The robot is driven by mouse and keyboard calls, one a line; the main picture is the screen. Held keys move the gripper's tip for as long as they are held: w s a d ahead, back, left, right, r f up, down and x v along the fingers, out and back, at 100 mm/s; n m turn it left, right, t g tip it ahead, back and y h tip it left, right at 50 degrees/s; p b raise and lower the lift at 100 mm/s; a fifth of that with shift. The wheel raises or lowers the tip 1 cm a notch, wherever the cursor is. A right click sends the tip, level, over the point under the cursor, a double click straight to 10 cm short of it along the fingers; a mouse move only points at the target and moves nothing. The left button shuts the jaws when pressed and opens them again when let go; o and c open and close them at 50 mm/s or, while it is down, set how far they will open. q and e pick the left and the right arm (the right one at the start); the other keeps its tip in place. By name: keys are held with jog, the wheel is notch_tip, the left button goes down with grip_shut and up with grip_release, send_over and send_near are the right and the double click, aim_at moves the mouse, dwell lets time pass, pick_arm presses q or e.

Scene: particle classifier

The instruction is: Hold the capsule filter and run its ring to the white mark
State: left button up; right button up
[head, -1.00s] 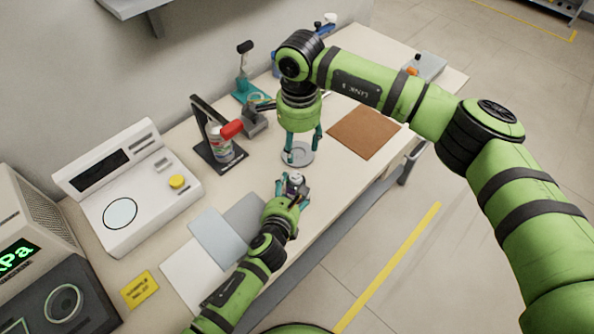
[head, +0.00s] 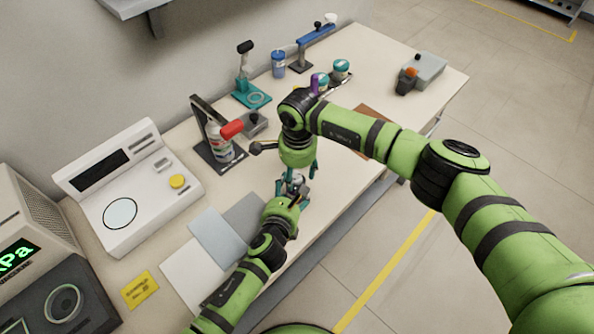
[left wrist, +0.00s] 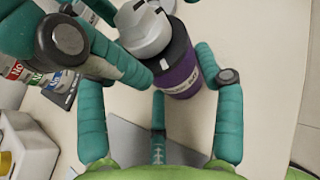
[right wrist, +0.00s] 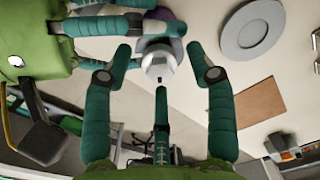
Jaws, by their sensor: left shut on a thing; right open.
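My right gripper (head: 297,178) is open close above the filter. In the right wrist view its fingers stand either side of the filter's grey top (right wrist: 158,66), with gaps between. In the head view the grippers hide most of the filter.
A stand with a can and red part (head: 219,142) is left of my right gripper. A white instrument (head: 130,190) stands at left. Grey sheets (head: 217,238) lie beside my left arm. A round grey plate (right wrist: 252,28) and brown mat (right wrist: 260,103) lie nearby.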

jog(key=c, duration=1.1)
jog(key=shift+m, duration=0.4)
jog(key=shift+c, duration=0.2)
jog(key=m, duration=0.2)
jog(key=shift+m, duration=0.4)
jog(key=shift+d+m, duration=0.1)
jog(key=shift+m, duration=1.9)
jog(key=o, duration=1.1)
jog(key=shift+s, duration=0.1)
jog(key=shift+o, duration=0.2)
jog(key=shift+r, duration=0.15)
